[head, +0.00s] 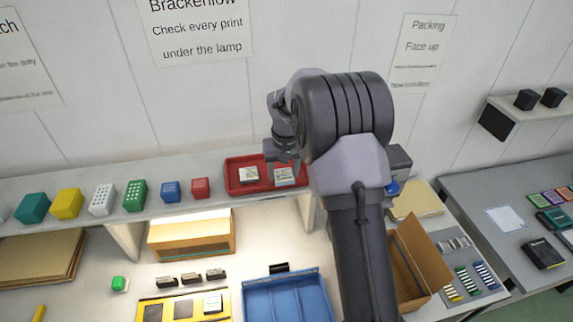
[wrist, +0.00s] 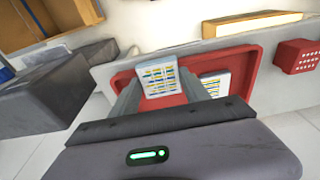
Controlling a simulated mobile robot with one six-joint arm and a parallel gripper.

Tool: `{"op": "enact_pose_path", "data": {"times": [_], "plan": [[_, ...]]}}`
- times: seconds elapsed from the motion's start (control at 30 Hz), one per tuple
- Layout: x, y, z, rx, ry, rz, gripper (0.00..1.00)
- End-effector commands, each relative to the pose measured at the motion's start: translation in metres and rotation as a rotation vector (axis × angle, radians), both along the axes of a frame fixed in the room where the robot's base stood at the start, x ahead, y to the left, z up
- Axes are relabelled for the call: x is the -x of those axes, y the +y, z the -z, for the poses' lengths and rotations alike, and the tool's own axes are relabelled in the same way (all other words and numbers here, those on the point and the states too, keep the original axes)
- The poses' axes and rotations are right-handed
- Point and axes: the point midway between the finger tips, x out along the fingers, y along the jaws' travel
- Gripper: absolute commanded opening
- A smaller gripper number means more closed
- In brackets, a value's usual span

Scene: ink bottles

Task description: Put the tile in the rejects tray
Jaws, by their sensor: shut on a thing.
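The red tray (head: 234,189) sits on the raised shelf against the wall; no label on it can be read. My gripper (head: 284,165) is over the tray's right part, pointing down. It is shut on a white tile (head: 285,177) with a printed face. In the wrist view the held tile (wrist: 157,78) shows blue and yellow marks between my gripper's (wrist: 158,87) grey fingers, over the red tray (wrist: 261,61). I cannot tell whether it touches the tray floor. A second white tile (head: 249,175) lies in the tray's left part; it is partly hidden in the wrist view (wrist: 215,83).
A red block (head: 200,188) and a blue block (head: 171,191) stand left of the tray on the shelf (head: 130,218). Below are a blue tray (head: 288,300), an open cardboard box (head: 418,262) and a yellow holder (head: 183,308). My arm hides the shelf's right end.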

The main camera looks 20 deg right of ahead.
Motion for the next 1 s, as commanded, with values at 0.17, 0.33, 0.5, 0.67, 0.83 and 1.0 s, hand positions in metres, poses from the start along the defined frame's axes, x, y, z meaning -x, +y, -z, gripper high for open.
{"op": "enact_pose_path", "data": {"times": [0.17, 0.33, 0.5, 0.67, 0.83, 1.0], "plan": [[-0.028, -0.019, 0.001, -0.001, -0.001, 0.0, 0.1], [-0.037, -0.025, 0.013, -0.001, 0.002, 0.0, 0.1], [-0.037, -0.025, 0.038, 0.0, -0.001, 0.0, 0.1], [-0.037, -0.025, 0.039, 0.0, -0.002, 0.0, 0.1], [-0.037, -0.025, 0.044, 0.0, -0.001, 0.0, 0.56], [-0.037, -0.025, 0.042, 0.0, -0.002, 0.0, 0.76]]}}
